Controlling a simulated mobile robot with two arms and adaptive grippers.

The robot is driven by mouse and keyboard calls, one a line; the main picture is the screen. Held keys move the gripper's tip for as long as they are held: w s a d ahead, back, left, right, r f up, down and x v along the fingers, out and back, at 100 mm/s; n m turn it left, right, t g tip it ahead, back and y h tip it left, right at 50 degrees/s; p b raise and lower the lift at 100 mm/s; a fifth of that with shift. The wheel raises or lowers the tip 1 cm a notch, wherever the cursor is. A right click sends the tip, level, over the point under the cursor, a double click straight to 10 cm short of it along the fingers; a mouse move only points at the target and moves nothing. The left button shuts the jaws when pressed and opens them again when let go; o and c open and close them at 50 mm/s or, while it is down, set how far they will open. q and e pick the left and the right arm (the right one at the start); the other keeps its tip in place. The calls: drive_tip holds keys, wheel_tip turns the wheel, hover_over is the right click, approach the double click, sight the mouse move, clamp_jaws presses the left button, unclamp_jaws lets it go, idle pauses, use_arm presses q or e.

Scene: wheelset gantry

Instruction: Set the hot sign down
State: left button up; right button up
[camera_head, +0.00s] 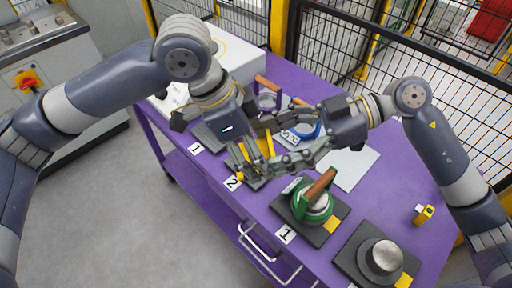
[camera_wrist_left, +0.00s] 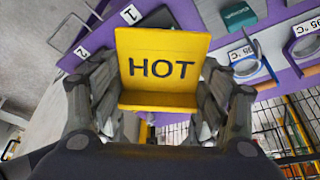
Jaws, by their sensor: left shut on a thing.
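The hot sign (camera_wrist_left: 162,68) is a folded yellow plate with black HOT lettering. In the left wrist view it sits between the two fingers of my left gripper (camera_wrist_left: 160,105), which is shut on it. In the head view the sign shows only as yellow strips (camera_head: 270,144), partly hidden by fingers, over the purple table (camera_head: 270,217) near the number 2 label (camera_head: 232,183). I cannot tell whether it touches the surface. My right gripper (camera_head: 283,146) reaches in from the right, its fingers apart and close beside the left gripper. It looks open and empty.
A green holder with a brown handle (camera_head: 318,188) stands on a dark plate. A round metal weight (camera_head: 385,255) stands at the front right. A small yellow item (camera_head: 424,214) is near the right edge. A bare grey plate (camera_head: 349,168) lies mid-table. Wire fencing (camera_head: 440,95) runs behind.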

drive_tip(key=o, duration=0.4)
drive_tip(key=shift+s+a+r, duration=0.15)
drive_tip(key=shift+o, duration=0.3)
